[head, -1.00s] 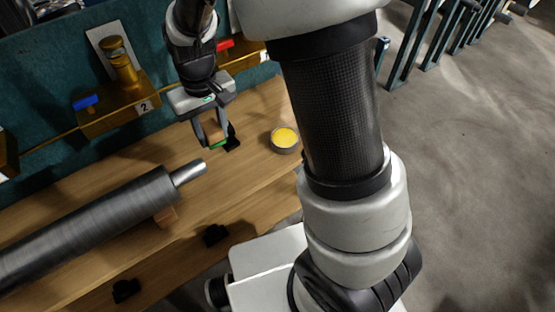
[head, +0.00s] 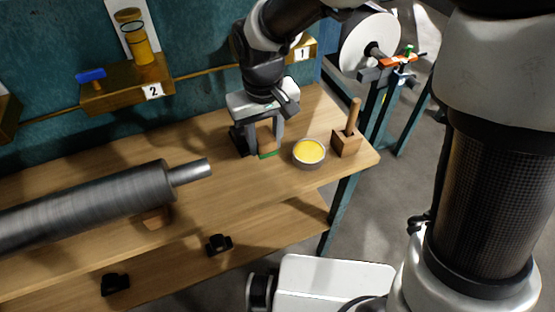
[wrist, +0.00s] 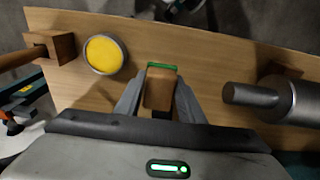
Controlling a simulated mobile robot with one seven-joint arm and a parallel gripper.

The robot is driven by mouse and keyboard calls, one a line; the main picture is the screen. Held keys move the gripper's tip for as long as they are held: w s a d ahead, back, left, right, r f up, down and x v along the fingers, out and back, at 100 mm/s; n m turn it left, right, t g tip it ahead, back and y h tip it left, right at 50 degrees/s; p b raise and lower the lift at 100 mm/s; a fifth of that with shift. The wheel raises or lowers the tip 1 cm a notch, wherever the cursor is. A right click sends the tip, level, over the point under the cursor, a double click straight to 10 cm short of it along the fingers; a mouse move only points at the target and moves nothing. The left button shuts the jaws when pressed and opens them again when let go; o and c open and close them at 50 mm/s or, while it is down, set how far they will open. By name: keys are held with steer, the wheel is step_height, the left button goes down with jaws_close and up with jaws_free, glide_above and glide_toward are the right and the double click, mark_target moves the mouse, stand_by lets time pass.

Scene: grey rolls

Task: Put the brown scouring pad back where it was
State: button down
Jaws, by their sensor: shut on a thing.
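The brown scouring pad (wrist: 159,93) is between the two fingers of my gripper (wrist: 160,100) in the wrist view, with a green strip at its far edge. In the head view my gripper (head: 264,147) points down over the bench, shut on the pad (head: 266,138). The pad's green edge is at its lower end, at or just above the wood; I cannot tell whether it touches. The fingers hide part of the pad.
A tin of yellow stuff (head: 309,152) and a wooden block with an upright handle (head: 346,140) stand right of my gripper on the bench (head: 215,145). A black piece (head: 239,141) is close at its left. A large grey roll (head: 90,205) lies further left.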

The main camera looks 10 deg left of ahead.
mark_target(266, 174)
step_height(266, 174, down, 8)
steer(key=shift+f+b, duration=0.15)
steer(key=shift+b, duration=0.7)
steer(key=shift+f, duration=0.1)
steer(key=shift+f+b, duration=0.5)
steer(key=c, duration=1.2)
jaws_free()
steer(key=shift+s, duration=0.15)
